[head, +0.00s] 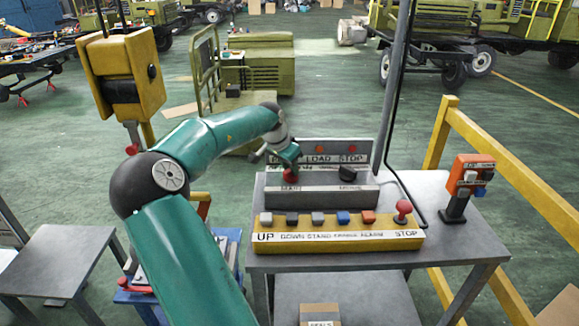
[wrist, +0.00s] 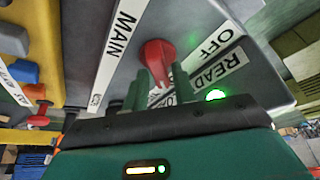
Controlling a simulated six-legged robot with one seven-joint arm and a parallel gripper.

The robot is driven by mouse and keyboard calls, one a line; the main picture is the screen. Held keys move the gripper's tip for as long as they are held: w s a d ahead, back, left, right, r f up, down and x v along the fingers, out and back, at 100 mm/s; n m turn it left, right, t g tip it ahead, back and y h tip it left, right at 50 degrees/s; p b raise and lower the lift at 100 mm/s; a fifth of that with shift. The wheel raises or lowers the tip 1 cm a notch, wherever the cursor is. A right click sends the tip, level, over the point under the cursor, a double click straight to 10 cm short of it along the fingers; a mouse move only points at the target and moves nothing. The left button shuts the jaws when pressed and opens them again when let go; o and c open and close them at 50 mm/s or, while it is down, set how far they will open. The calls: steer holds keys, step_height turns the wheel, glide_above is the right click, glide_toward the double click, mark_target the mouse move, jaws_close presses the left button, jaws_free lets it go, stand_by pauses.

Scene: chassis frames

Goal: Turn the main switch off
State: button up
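The main switch is a red knob (head: 290,175) on the grey console above the label MAIN. In the wrist view the red knob (wrist: 156,56) sits close in front of my gripper (wrist: 160,86), between the MAIN label (wrist: 118,42) and the OFF label (wrist: 214,42).
A black knob (head: 347,174) stands right of the red one. In front is a yellow button box (head: 340,239) with a red mushroom button (head: 403,207). An orange box (head: 470,172) stands at the table's right. A grey post (head: 396,80) rises behind. A green lamp (wrist: 216,95) glows.

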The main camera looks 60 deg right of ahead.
jaws_close()
steer(key=shift+n, duration=0.4)
steer(key=n+t, duration=0.1)
steer(key=n, duration=0.2)
steer(key=shift+s+r+n+t, duration=0.1)
steer(key=shift+s+n+t, duration=0.05)
steer(key=shift+n+t, duration=0.2)
steer(key=n, duration=0.1)
steer(key=n+t, duration=0.1)
steer(key=n, duration=0.1)
steer(key=shift+s+n+t, duration=0.15)
steer(key=shift+n+t, duration=0.1)
steer(key=n+t+y, duration=0.1)
steer(key=n, duration=0.3)
steer(key=shift+s+d+n, duration=0.1)
steer(key=shift+n, duration=0.2)
steer(key=n+y, duration=0.1)
steer(key=n, duration=0.1)
steer(key=n+t+y, duration=0.1)
steer(key=n, duration=0.2)
steer(key=shift+n, duration=0.3)
